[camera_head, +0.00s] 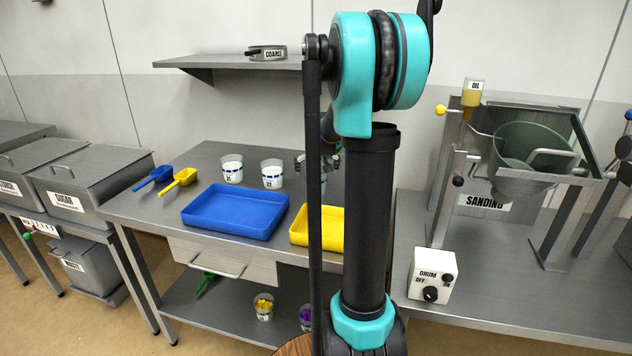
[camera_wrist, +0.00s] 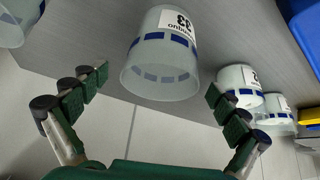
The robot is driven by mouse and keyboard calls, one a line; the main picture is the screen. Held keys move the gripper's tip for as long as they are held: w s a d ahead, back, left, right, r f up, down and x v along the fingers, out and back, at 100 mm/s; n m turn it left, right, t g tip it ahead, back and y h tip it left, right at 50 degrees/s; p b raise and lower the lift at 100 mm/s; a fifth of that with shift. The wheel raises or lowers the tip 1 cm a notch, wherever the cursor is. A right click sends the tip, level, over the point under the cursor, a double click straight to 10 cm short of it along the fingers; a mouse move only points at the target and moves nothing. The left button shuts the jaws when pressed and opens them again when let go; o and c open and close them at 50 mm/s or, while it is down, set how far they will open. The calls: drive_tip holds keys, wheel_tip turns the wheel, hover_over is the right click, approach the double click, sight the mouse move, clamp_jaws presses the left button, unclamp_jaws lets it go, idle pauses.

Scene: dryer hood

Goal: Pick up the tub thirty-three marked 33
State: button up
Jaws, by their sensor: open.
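The tub marked 33 (camera_wrist: 160,62) is a whitish, translucent cup with a band of blue blocks and a white label that reads upside down in the wrist view. It appears in the middle of that view, in the gap between the fingertips of my gripper (camera_wrist: 157,85). My gripper is open, with green pads on both sides of the tub and no visible contact. How far the tub reaches between the pads is hard to tell. In the head view my gripper (camera_head: 318,162) is mostly hidden behind my arm, with part of a tub (camera_head: 324,182) below it.
Two similar tubs (camera_head: 231,168) (camera_head: 271,174) stand left of my gripper in the head view. Another (camera_wrist: 10,28) shows at the wrist view's left edge. A blue tray (camera_head: 205,229) and a yellow tray (camera_head: 299,236) lie in front. A shelf (camera_head: 225,62) hangs above.

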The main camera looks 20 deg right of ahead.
drive_tip(key=shift+x, duration=0.8)
drive_tip(key=c, duration=1.2)
drive_tip(key=shift+r, duration=0.1)
